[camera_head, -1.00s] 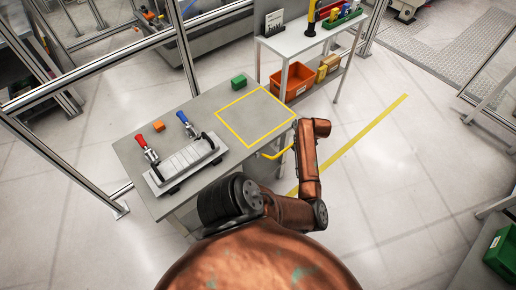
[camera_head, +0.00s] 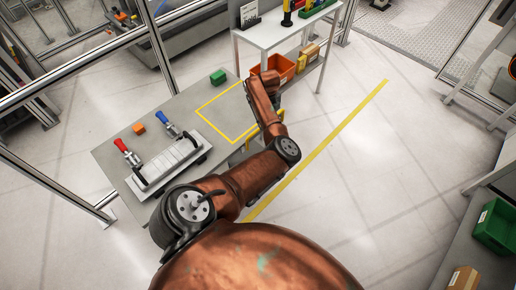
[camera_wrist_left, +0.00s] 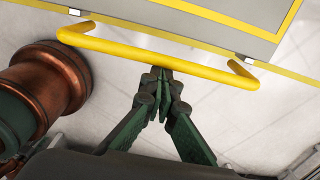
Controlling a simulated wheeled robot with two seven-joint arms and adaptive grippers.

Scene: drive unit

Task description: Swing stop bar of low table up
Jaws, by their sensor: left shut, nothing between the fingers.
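The low table (camera_head: 180,107) has a grey top with a yellow outlined square. Its yellow stop bar (camera_head: 251,136) is at the right edge, partly hidden by my arm in the head view. In the left wrist view, the stop bar (camera_wrist_left: 205,70) runs across the upper part, beside the table edge, with both bent ends showing. My left gripper (camera_wrist_left: 161,72) is shut and empty, its tips at the near side of the bar's middle. I cannot tell whether they touch it. My right gripper is not in view.
A white clamp fixture (camera_head: 170,163), red and blue toggle clamps, an orange block (camera_head: 138,128) and a green block (camera_head: 218,77) are on the table. A white shelf table (camera_head: 285,32) with an orange bin (camera_head: 286,66) stands behind. Open floor lies to the right.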

